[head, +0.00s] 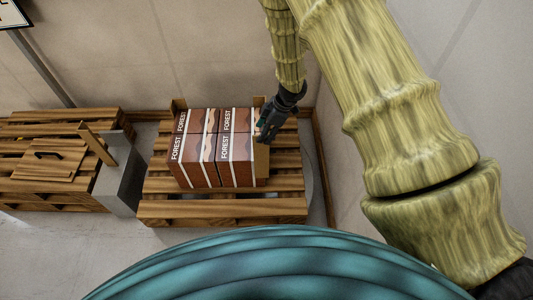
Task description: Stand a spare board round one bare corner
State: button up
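A stack of brown cartons (203,174) marked FOREST stands on a wooden pallet (225,211). Upright corner boards show at its back left corner (178,104) and back right corner (259,101). A third tan board (262,162) stands upright at the right front corner, against the cartons. No board shows at the front left corner. My gripper (262,138) is at the top of the third board, fingers pointing down; whether they grip it or are parted is too small to tell. Another board (97,143) leans at a grey block (119,180) left of the pallet.
Walls stand close behind and to the right of the carton pallet. Grey floor (60,235) is clear in front at the left.

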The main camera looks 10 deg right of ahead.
aim_at(265, 149)
jog(key=shift+f+b, duration=5.15)
jog(key=shift+f, duration=0.5)
jog(key=o, duration=1.3)
jog(key=shift+o, duration=0.2)
